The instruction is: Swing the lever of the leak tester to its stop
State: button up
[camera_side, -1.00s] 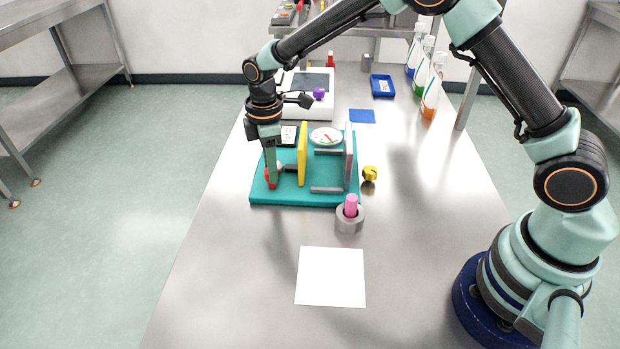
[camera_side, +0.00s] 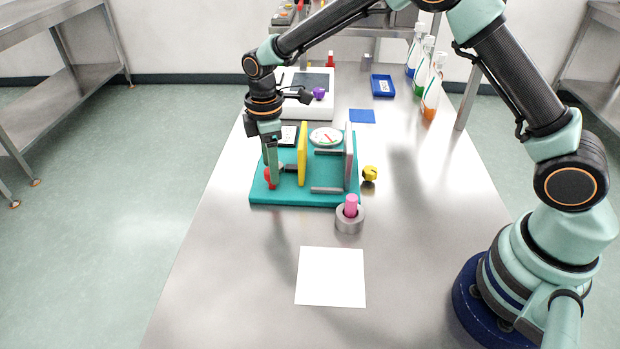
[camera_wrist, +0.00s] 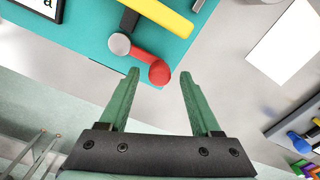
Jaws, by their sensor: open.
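The leak tester has a teal base (camera_side: 330,198), an upright yellow plate (camera_side: 303,153), an upright grey plate (camera_side: 350,157) and a round gauge (camera_side: 326,137). Its red lever (camera_wrist: 140,57) runs from a grey pivot (camera_wrist: 120,43) to a round red knob (camera_wrist: 159,73) near the base's edge. In the side view the lever (camera_side: 268,176) is partly hidden by a finger. My gripper (camera_wrist: 159,75) is open and points down, its fingertips on either side of the knob in the wrist view, with gaps visible. My gripper (camera_side: 275,180) stands at the tester's left end in the side view.
A pink cylinder (camera_side: 351,203) stands in a grey ring (camera_side: 349,220) by the tester's front right corner. A yellow cap (camera_side: 370,173) lies to its right. A white sheet (camera_side: 331,277) lies in front. Bottles (camera_side: 432,95) and a blue tray (camera_side: 382,86) are farther back.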

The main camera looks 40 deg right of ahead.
notch_tip(320, 180, up, 11)
jog(key=shift+r, duration=0.2)
dwell(0.4)
jog(key=s+d+r+m+t, duration=0.3)
jog(key=s+d+r+m, duration=0.3)
jog(key=s+d+r, duration=0.25)
jog(key=s+d+m+t, duration=0.1)
jog(key=s+d+m, duration=0.1)
jog(key=s, duration=0.3)
jog(key=s+d+f+m+t, duration=0.1)
jog(key=s+d+m, duration=0.1)
jog(key=s+m, duration=0.3)
jog(key=shift+s+d+f+m+t, duration=0.3)
jog(key=shift+s+d, duration=0.1)
jog(key=shift+s, duration=0.1)
jog(key=shift+r, duration=0.1)
dwell(0.5)
